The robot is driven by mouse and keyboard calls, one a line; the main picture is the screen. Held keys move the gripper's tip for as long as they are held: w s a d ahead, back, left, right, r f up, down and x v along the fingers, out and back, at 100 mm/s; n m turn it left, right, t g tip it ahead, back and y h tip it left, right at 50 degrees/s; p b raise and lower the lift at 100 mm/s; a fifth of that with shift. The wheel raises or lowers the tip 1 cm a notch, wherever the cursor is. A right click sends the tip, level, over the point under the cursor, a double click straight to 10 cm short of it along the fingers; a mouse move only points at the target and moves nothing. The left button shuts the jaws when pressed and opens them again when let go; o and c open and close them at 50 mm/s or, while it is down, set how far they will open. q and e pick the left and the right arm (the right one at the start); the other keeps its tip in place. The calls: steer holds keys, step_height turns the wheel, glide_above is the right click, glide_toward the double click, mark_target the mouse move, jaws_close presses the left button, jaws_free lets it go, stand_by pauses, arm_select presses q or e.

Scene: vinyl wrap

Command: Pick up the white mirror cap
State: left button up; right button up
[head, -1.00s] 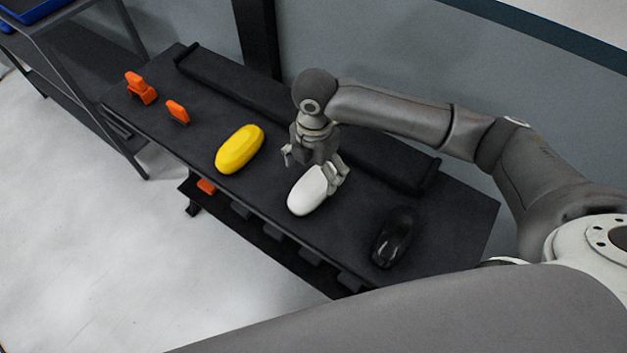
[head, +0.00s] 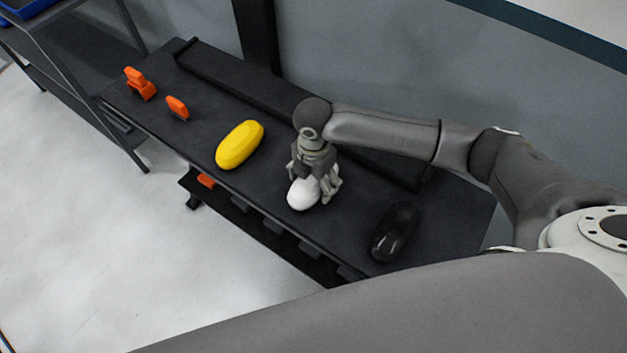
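The white mirror cap (head: 303,194) lies on the black bench, between the yellow cap and the black cap. My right gripper (head: 314,181) points down over its far part, with fingers spread to its left and right. The fingers look open around the cap; whether they touch it is hard to tell. The gripper hides the cap's far end. My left gripper is not in view.
A yellow cap (head: 240,145) lies to the left and a black cap (head: 394,233) to the right on the bench (head: 350,235). Two orange pieces, a larger one (head: 140,84) and a smaller one (head: 177,107), stand at the far left. A raised black bar (head: 225,82) runs along the back.

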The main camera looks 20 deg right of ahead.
steer(key=c, duration=0.7)
